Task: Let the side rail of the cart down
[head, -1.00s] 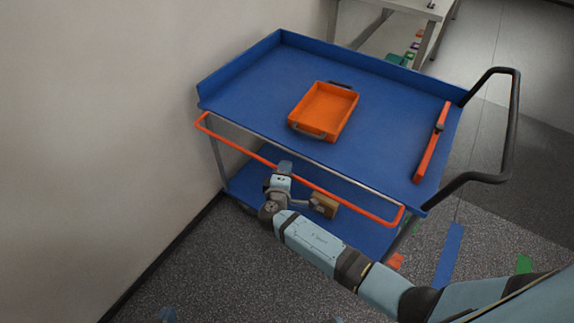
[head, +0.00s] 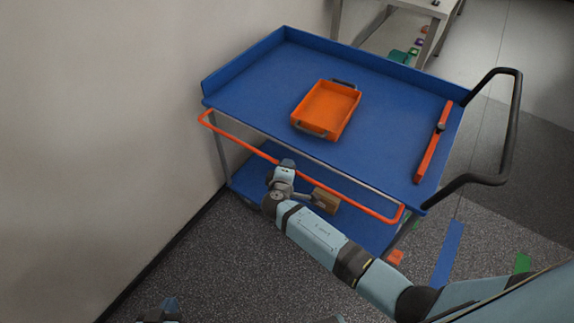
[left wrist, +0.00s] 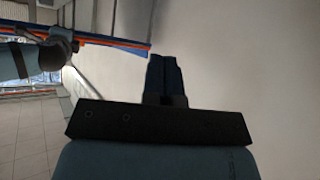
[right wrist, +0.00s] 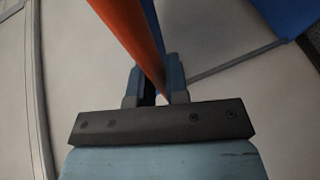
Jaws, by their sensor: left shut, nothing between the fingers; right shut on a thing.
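The cart's orange-red side rail (head: 345,198) runs along the near long side of the blue cart top (head: 240,100). It lies outside that edge and appears a little below it. My right gripper (head: 286,167) is at the middle of the rail. In the right wrist view the rail (right wrist: 128,28) passes between the fingers of my right gripper (right wrist: 157,78), which is shut on it. My left gripper (head: 170,304) is low at the bottom edge of the head view, away from the cart. The left wrist view shows its fingers (left wrist: 165,68) together and empty.
An orange tray (head: 326,108) stands on the cart top, with an orange bar (head: 434,145) to its right. A black handle (head: 512,130) sticks out at the right end. A brown box (head: 326,200) is on the lower shelf. A wall (head: 90,130) is close on the left.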

